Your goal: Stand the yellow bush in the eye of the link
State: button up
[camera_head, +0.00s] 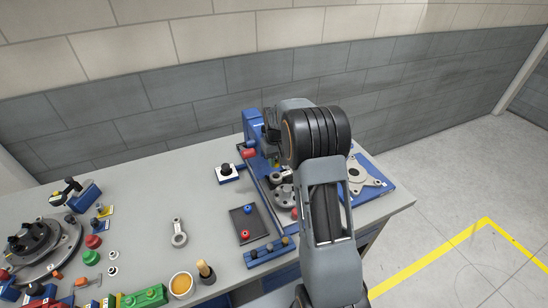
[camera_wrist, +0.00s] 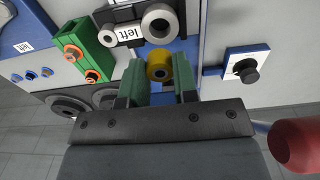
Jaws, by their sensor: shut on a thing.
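My gripper (camera_wrist: 159,84) shows in the wrist view with its two green fingers on either side of the yellow bush (camera_wrist: 159,63). It is shut on the bush, a short ring with a dark bore facing the camera. In the head view my arm hides most of the gripper, and only a bit of yellow shows beneath it. A grey link (camera_head: 180,236) with a ring-shaped eye lies on the bare table in the head view, left of the gripper and apart from it. The wrist view does not clearly show this link.
A blue fixture (camera_head: 253,127) with a red knob (camera_head: 249,153) stands beside my gripper. A black-knobbed block (camera_head: 226,173) and a dark tray (camera_head: 247,223) stand between it and the link.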

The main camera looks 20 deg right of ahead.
jog(key=shift+f+b, duration=1.65)
jog(key=shift+f, duration=0.95)
jog(key=shift+s+f+b, duration=0.1)
jog(key=shift+f+b, duration=0.25)
jog(key=shift+f, duration=0.1)
jog(key=o, duration=0.6)
jog(key=shift+r, duration=0.1)
jog(key=shift+r+p, duration=1)
jog(key=shift+r, duration=0.45)
jog(key=o, duration=0.6)
jog(key=shift+r, duration=0.1)
